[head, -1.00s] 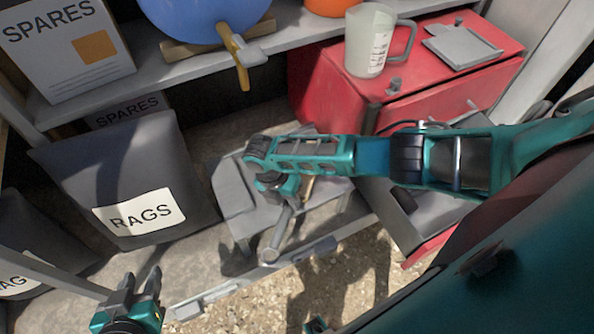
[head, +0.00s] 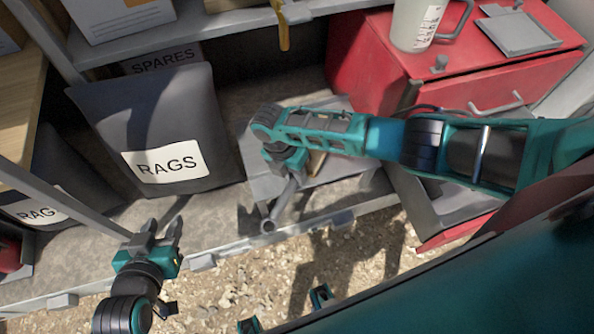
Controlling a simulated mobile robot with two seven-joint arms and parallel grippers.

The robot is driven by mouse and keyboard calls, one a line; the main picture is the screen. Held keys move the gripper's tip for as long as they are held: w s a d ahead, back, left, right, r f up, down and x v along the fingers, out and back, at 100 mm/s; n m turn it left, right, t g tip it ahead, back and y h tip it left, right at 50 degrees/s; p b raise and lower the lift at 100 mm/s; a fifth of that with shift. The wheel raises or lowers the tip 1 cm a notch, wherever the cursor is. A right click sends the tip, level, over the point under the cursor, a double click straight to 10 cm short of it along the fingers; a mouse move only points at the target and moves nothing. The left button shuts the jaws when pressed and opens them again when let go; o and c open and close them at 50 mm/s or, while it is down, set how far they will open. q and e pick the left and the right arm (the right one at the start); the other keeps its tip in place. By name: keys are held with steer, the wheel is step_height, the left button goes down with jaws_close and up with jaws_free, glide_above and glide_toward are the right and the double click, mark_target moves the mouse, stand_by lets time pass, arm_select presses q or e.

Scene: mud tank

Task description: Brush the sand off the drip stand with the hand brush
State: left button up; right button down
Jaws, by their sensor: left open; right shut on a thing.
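The drip stand (head: 257,180) is a low grey stand on the concrete ledge, right of the rags bag, partly hidden by my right arm. My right gripper (head: 289,168) is over it, shut on what seems to be the hand brush. A grey rod (head: 281,207), likely the brush handle, slants down from the gripper toward the ledge's front edge. A small tan piece (head: 316,162) shows beside the gripper. The bristles and any sand on the stand cannot be made out. My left gripper (head: 160,232) is open and empty at the lower left, below the rags bag.
A dark rags bag (head: 190,120) stands left of the stand. A red cabinet (head: 365,65) with a jug (head: 416,22) on top is at the right, with an open grey tray (head: 440,205) below it. A metal upright (head: 70,200) rises by my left gripper. Gravel lies in front.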

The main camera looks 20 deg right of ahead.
step_height(320, 180, up, 3)
steer(key=p, duration=0.2)
steer(key=shift+f+p, duration=0.1)
steer(key=shift+p, duration=0.2)
steer(key=shift+r+p, duration=0.35)
steer(key=shift+r, duration=1.3)
steer(key=shift+r, duration=1.5)
